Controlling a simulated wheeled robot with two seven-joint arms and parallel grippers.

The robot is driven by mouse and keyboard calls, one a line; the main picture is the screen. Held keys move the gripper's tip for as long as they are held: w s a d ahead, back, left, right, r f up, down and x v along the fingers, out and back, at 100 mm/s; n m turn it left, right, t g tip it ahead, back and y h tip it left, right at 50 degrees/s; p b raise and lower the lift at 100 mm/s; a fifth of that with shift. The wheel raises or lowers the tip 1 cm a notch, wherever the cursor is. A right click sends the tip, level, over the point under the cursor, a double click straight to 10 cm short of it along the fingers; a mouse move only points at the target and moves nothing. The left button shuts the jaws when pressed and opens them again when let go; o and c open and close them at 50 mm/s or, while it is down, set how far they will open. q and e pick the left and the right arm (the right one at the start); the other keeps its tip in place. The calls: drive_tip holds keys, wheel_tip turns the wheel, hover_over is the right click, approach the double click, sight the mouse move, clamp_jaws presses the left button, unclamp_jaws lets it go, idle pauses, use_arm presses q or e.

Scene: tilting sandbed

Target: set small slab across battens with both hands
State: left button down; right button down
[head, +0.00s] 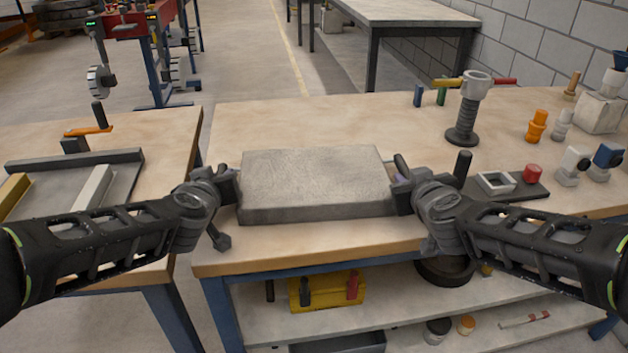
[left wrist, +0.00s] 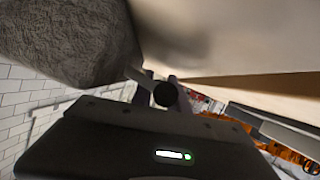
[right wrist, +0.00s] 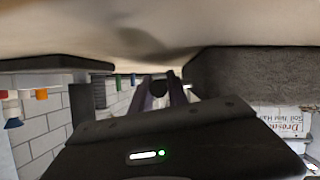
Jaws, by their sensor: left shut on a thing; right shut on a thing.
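The small slab (head: 315,180) is a flat grey stone block, lying level over the near part of the right-hand wooden bench. I cannot tell whether it touches the bench top. My left gripper (head: 230,184) is shut on its left end, and my right gripper (head: 401,186) is shut on its right end. Rough grey stone (left wrist: 65,40) fills the upper left of the left wrist view. The slab's dark side (right wrist: 250,75) shows in the right wrist view. A yellow bar (head: 12,192) and a pale bar (head: 93,188), which look like the battens, lie in a dark tray (head: 125,178) on the left bench.
A gap separates the left bench (head: 165,135) from the right bench (head: 300,115). An upright dark handle (head: 463,165) and a dark plate with a frame (head: 495,181) stand right of the slab. A ribbed post (head: 466,115) stands behind. The bench behind the slab is clear.

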idle(0.8)
